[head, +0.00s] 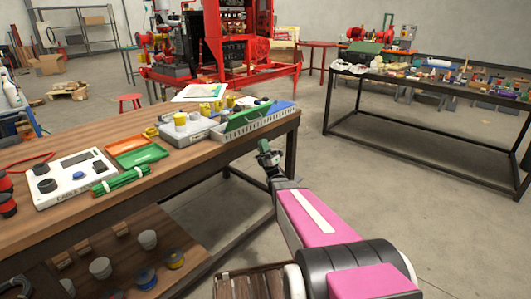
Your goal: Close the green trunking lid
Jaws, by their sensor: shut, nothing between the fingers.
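The green trunking lid (247,117) stands tilted up along a light grey slotted trunking (262,127) at the right end of the wooden workbench. The lid looks raised, not flat over the trunking. A blue part (284,106) shows at the trunking's right end. My gripper (263,146) is shut and empty, just off the bench's right front edge and, in the picture, just below the trunking. It appears apart from the lid. The small size of the fingers hides their exact distance from the trunking.
On the workbench (70,222) are a grey box with yellow parts (188,128), orange and green trays (138,152), green sticks (121,182) and a white panel (74,178). A lower shelf holds several pots. Open floor (400,210) lies to the right, before a second cluttered table (440,80).

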